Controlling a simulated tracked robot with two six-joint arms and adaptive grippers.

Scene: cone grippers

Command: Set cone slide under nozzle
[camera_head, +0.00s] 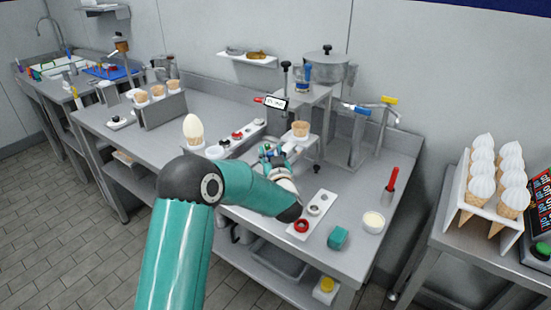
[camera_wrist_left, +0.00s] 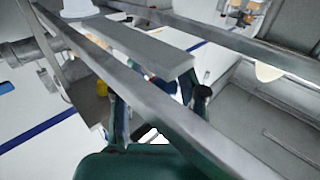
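A waffle cone (camera_head: 300,129) stands upright in a holder on the light-coloured slide (camera_head: 296,144) at the dispenser. The dispenser (camera_head: 322,80) is a grey machine with a round steel hopper, behind and above the cone; I cannot make out its nozzle or whether the cone is directly below it. My left gripper (camera_head: 271,154) is beside the slide's near left side, partly hidden by my forearm. In the left wrist view, my left gripper's teal fingers (camera_wrist_left: 158,108) stand apart, with grey bars crossing close by. I cannot tell whether they touch the slide. My right gripper is not in view.
A cone with a white egg-shaped top (camera_head: 193,128) and a rack of empty cones (camera_head: 162,108) stand left. A topping strip (camera_head: 315,209), teal block (camera_head: 338,238), white cup (camera_head: 373,222) and red-handled tool (camera_head: 391,180) are right. Filled cones (camera_head: 498,172) stand on another table.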

